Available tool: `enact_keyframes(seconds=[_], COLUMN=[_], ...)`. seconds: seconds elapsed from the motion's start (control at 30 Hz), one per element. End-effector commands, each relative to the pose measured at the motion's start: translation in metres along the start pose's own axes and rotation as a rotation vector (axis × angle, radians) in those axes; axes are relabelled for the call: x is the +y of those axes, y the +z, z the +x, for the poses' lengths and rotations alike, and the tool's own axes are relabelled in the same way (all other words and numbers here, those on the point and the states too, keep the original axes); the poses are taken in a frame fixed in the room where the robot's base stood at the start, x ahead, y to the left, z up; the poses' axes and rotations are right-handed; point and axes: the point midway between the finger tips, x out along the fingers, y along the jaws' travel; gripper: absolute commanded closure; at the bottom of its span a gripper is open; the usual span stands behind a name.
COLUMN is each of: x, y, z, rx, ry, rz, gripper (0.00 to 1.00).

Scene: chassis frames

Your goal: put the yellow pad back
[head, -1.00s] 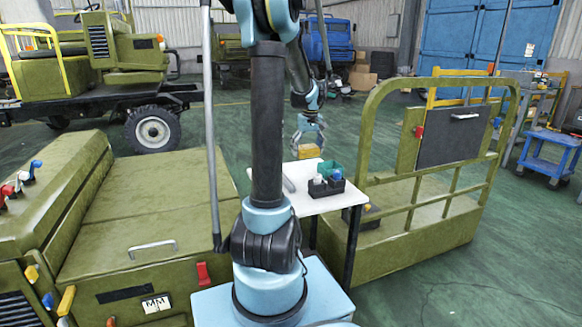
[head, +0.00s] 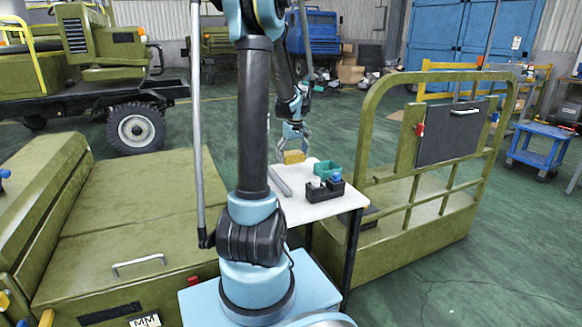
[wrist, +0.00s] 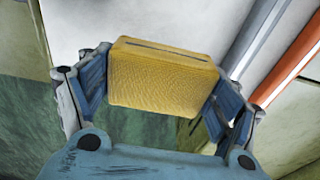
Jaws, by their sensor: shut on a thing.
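The yellow pad (head: 294,157) is a small block at the far left end of the white table (head: 352,201). My gripper (head: 293,144) points down from above and is shut on it. In the wrist view the pad (wrist: 163,78) sits between the two blue fingers of my gripper (wrist: 162,85), with a dark slit along its top face. The white tabletop shows behind it there. I cannot tell whether the pad touches the table or hangs just above it.
A grey bar (head: 280,181) lies along the table's left side. A green bin (head: 327,170) and a black caddy (head: 325,190) with small bottles stand to the right. An olive railed platform (head: 430,215) stands right of the table, an olive chassis cover (head: 140,215) to its left.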

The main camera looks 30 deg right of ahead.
Motion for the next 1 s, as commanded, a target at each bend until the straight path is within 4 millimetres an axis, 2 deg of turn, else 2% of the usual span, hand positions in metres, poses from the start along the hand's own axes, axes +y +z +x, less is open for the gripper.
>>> enact_keyframes(seconds=[0.33,0.73,0.77,0.8,0.83,1.0], x=[0.000,0.000,0.000,0.000,0.000,0.000], y=[0.005,0.005,0.005,0.005,0.005,0.005], z=[0.038,0.043,0.043,0.042,0.042,0.042], rx=[0.000,0.000,0.000,0.000,0.000,0.000], ry=[0.000,0.000,0.000,0.000,0.000,0.000], rz=[0.000,0.000,0.000,0.000,0.000,0.000], gripper=[0.47,0.47,0.13,0.04,0.00,0.00])
